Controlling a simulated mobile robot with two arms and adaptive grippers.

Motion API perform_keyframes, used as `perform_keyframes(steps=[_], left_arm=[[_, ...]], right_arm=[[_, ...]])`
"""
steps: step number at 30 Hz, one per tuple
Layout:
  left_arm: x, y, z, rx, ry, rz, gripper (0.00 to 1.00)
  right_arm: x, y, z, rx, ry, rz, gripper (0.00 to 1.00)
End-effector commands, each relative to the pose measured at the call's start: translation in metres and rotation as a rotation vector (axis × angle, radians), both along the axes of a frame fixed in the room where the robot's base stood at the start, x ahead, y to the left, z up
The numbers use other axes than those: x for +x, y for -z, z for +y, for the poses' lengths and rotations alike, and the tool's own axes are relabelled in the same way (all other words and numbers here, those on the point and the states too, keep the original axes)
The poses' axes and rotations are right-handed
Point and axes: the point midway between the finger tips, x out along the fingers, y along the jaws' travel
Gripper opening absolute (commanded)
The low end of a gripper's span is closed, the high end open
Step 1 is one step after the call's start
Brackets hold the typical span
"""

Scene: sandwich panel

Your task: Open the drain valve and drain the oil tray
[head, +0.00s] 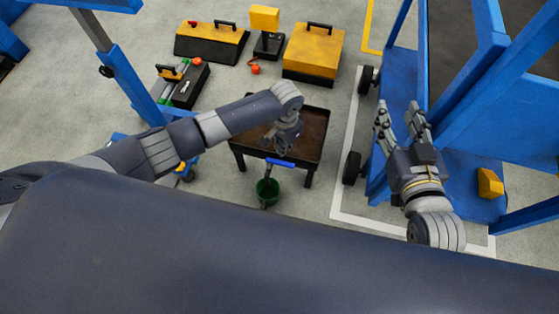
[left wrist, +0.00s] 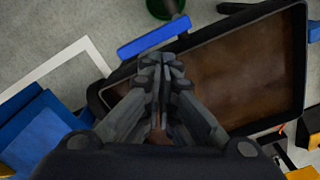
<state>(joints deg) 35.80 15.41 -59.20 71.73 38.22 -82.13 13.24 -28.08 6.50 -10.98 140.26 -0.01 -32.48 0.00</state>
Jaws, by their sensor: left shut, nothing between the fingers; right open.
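The oil tray (head: 308,163) is a dark rectangular tray on legs with brown oil in it, partly behind my left arm in the head view. The drain valve's blue handle (head: 280,162) is at the tray's front edge and lies crosswise to the dark spout. In the left wrist view the handle (left wrist: 152,36) is just beyond my fingertips. A green bucket (head: 267,188) stands under the spout. My left gripper (head: 283,139) is shut and empty over the front part of the tray, close to the handle. My right gripper (head: 402,112) is open and empty, right of the tray.
A blue wheeled frame (head: 400,75) stands to the right, under and behind my right gripper. Yellow and black toolboxes (head: 313,52) stand on the floor behind the tray. A blue post (head: 130,85) rises at left. Floor in front of the tray is partly clear.

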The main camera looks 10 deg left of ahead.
Motion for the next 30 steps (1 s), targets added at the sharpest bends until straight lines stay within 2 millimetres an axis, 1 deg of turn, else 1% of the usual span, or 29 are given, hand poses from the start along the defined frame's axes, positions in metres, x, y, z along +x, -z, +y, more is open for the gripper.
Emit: perform_keyframes(steps=[19, 23, 30], left_arm=[[0.013, 0.000, -0.019, 0.000, 0.000, 0.000, 0.00], [0.013, 0.000, -0.020, 0.001, 0.000, 0.001, 0.00], [0.013, 0.000, -0.019, 0.001, 0.000, 0.001, 0.00]], right_arm=[[0.009, -0.041, 0.009, 0.053, -0.015, -0.193, 0.43], [0.009, -0.044, 0.010, 0.055, -0.015, -0.204, 0.43], [0.008, -0.042, 0.009, 0.054, -0.014, -0.201, 0.43]])
